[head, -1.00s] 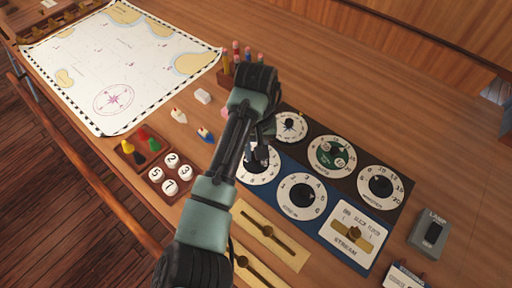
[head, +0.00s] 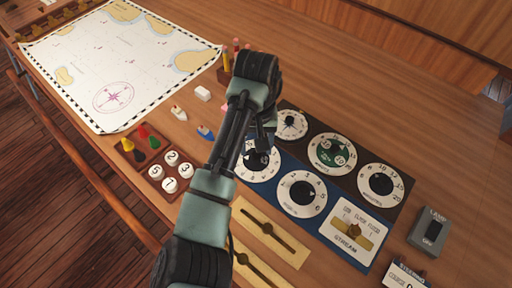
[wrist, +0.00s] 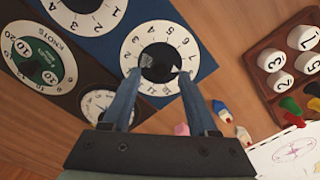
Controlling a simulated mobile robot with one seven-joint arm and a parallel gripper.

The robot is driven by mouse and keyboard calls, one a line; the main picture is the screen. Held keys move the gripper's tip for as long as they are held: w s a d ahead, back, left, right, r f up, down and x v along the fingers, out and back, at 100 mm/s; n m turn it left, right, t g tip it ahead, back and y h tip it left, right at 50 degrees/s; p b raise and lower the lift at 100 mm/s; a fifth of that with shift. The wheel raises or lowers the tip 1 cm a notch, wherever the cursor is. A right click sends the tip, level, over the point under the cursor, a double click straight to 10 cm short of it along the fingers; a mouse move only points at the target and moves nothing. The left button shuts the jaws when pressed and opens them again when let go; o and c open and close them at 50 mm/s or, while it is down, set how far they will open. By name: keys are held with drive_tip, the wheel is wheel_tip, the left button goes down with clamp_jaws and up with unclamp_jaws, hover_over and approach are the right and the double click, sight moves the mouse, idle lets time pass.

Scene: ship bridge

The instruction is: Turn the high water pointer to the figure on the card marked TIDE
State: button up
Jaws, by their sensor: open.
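A white round dial with a black centre (wrist: 132,48) and figures around its rim lies below my gripper in the wrist view. It also shows in the head view (head: 249,174), partly covered by my arm. The dial's name is unreadable. I see no card legibly marked TIDE.
Other dials, including a green-centred one (head: 333,154) and a black-centred one (head: 302,193), crowd close by. A stream plate (head: 352,228), a lamp box (head: 429,232), small boat models (head: 205,132), a peg tray (head: 142,145) and a chart (head: 120,60) surround the panel.

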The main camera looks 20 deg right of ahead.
sight(256, 154)
wheel_tip(256, 154, up, 11)
drive_tip(key=p, duration=0.2)
drive_tip(key=shift+r+p, duration=0.2)
drive_tip(key=shift+p, duration=0.1)
